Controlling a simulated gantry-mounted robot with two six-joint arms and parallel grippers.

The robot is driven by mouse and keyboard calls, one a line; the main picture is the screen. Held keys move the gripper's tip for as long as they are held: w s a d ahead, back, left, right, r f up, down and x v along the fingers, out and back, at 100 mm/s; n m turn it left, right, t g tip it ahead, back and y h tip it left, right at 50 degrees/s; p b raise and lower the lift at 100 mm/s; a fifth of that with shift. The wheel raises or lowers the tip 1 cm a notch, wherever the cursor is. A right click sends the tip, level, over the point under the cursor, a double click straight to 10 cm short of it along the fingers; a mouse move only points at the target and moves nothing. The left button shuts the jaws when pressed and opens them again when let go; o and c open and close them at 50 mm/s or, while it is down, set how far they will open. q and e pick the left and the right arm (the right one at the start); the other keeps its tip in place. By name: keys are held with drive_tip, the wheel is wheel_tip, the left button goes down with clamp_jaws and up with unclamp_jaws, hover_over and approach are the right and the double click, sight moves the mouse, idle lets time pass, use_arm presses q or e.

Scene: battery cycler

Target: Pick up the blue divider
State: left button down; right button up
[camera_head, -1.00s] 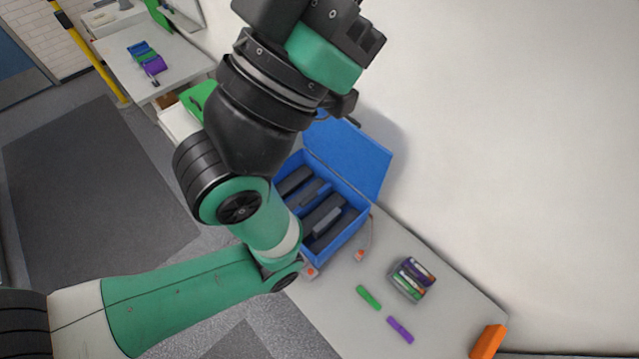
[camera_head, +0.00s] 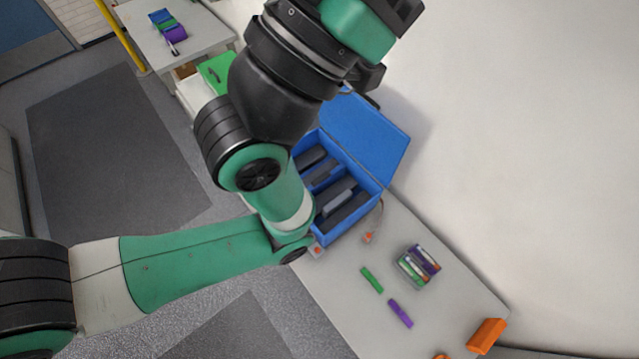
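An open blue box (camera_head: 375,190) stands on the grey table, its lid tilted back to the wall. Dark blocks lie inside, with bluish strips between them. One blue strip (camera_head: 326,172) looks like a divider, but my arm partly covers the box and I cannot be sure. My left arm comes in from the left and rises in front of the box. Its wrist is at the top, above the lid. Only a dark part of its gripper end (camera_head: 370,101) shows behind the wrist, and its fingers cannot be made out. My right gripper is not in view.
A far table (camera_head: 205,40) holds blue, green and purple items. The wall stands close behind.

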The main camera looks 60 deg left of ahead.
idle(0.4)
use_arm(q)
drive_tip(key=c, duration=0.5)
unclamp_jaws()
drive_tip(key=shift+c, duration=0.2)
